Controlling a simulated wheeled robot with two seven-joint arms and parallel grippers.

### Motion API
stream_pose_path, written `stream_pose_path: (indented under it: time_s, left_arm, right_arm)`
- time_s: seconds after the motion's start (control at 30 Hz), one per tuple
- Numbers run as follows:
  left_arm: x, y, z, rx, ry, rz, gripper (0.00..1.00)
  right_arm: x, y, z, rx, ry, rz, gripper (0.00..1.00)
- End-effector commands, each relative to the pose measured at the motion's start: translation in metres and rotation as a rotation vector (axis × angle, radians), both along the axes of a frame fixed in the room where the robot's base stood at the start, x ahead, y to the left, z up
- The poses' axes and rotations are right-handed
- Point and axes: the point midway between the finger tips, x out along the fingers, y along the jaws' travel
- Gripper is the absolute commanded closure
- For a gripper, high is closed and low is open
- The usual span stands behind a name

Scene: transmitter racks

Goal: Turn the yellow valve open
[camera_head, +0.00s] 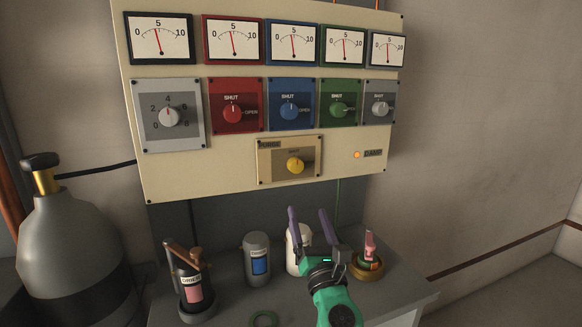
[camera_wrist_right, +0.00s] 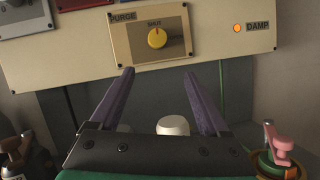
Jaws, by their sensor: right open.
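The yellow valve (camera_head: 295,165) is a round knob on a tan plate (camera_head: 265,173) at the bottom of the cream panel. In the right wrist view the yellow knob (camera_wrist_right: 157,38) sits under the word SHUT, and its mark points up toward it. The plate (camera_wrist_right: 120,38) is labelled PURGE. My right gripper (camera_head: 308,211) is open and empty, with its two purple fingers pointing up below the knob and apart from it. In the right wrist view the gripper (camera_wrist_right: 158,73) has its fingertips below the plate. My left gripper is not in view.
The panel (camera_head: 220,188) carries several gauges and other knobs above the valve. An orange lamp (camera_head: 357,155) is right of it. Below, a grey canister (camera_head: 257,246), a dark canister (camera_head: 190,290), a white container (camera_head: 293,262) and a pink-topped item (camera_head: 369,246) stand on the bench.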

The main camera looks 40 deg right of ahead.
Motion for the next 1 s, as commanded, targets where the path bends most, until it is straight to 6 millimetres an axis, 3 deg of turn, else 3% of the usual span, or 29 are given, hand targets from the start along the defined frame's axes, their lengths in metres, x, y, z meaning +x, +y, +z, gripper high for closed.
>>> stream_pose_path:
  time_s: [0.13, 0.33, 0.43, 0.53, 0.7, 1.0]
  left_arm:
    - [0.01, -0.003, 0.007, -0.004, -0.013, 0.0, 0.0]
    - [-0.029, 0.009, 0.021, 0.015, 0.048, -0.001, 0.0]
    - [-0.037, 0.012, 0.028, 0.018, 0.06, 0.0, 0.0]
    - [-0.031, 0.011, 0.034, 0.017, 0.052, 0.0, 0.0]
    - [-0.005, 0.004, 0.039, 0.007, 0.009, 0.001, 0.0]
    - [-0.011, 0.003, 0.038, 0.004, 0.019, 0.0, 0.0]
  right_arm:
    - [0.01, -0.003, 0.01, -0.029, 0.0, -0.001, 0.2]
    - [0.049, -0.025, 0.03, -0.027, -0.003, -0.005, 0.2]
    - [0.072, -0.038, 0.039, -0.024, -0.001, -0.005, 0.2]
    - [0.093, -0.049, 0.047, -0.021, -0.002, -0.005, 0.2]
    - [0.115, -0.06, 0.054, -0.02, -0.001, -0.003, 0.2]
    - [0.121, -0.063, 0.053, -0.018, 0.003, -0.002, 0.2]
